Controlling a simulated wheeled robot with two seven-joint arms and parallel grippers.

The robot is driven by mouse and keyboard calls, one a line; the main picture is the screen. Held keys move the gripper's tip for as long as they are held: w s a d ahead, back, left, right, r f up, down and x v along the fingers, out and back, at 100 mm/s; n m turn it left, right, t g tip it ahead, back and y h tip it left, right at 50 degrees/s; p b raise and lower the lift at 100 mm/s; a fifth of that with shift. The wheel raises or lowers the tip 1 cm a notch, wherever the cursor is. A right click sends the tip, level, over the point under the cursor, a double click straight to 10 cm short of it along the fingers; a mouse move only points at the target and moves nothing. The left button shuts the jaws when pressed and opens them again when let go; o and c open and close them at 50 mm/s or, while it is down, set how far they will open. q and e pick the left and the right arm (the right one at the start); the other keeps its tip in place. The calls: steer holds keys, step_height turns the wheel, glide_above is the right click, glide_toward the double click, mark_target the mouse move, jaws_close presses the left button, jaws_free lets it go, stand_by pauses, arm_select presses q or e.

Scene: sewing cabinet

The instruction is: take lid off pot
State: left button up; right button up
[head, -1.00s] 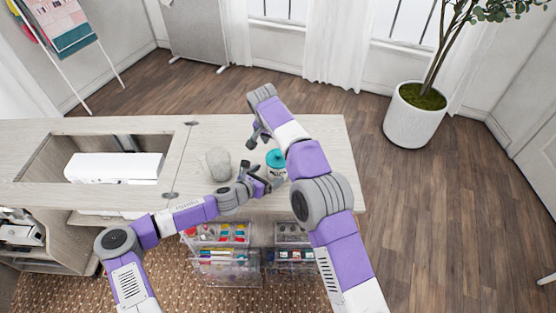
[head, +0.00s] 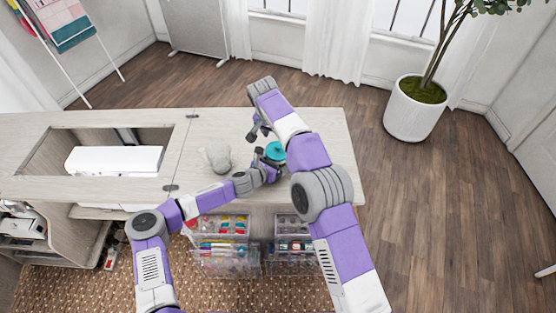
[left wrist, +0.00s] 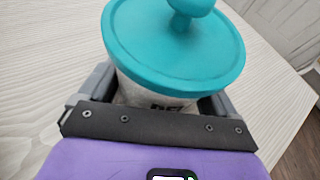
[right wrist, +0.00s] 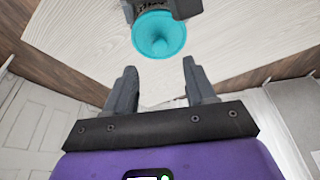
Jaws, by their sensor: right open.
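The pot (left wrist: 150,97) is a pale jar with dark lettering, standing upright on the cabinet top. Its teal lid (head: 275,150) with a round knob sits on it, and the lid fills the upper middle of the left wrist view (left wrist: 172,45). My left gripper (head: 271,172) has its fingers on either side of the pot body, below the lid. The lid hides the fingertips, so I cannot tell whether they press on the pot. My right gripper (head: 258,132) is open and empty, behind and left of the lid. In the right wrist view the lid (right wrist: 159,36) lies beyond its fingertips.
A grey-white lumpy object (head: 217,157) stands left of the pot. A white machine (head: 115,160) lies in the recess of the cabinet top (head: 215,125). Clear drawers (head: 225,228) with coloured items are below the front edge. The cabinet top behind the lumpy object is clear.

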arm_select(q)
steer(key=c, duration=0.9)
arm_select(e)
steer(key=shift+o, duration=2.7)
steer(key=shift+s+f, duration=0.2)
steer(key=shift+f, duration=0.1)
steer(key=o, duration=0.3)
steer(key=s+y, duration=0.1)
steer(key=s+a+f+m+g+y, duration=0.1)
steer(key=f+g+y, duration=0.1)
steer(key=shift+s+a+f+m+y, duration=0.25)
steer(key=shift+s+a+m+y, duration=0.05)
steer(key=shift+s+y, duration=0.1)
steer(key=m+t+y, duration=0.7)
steer(key=m+t, duration=0.2)
steer(key=m, duration=1.2)
glide_toward(280, 147)
steer(key=x, duration=1.1)
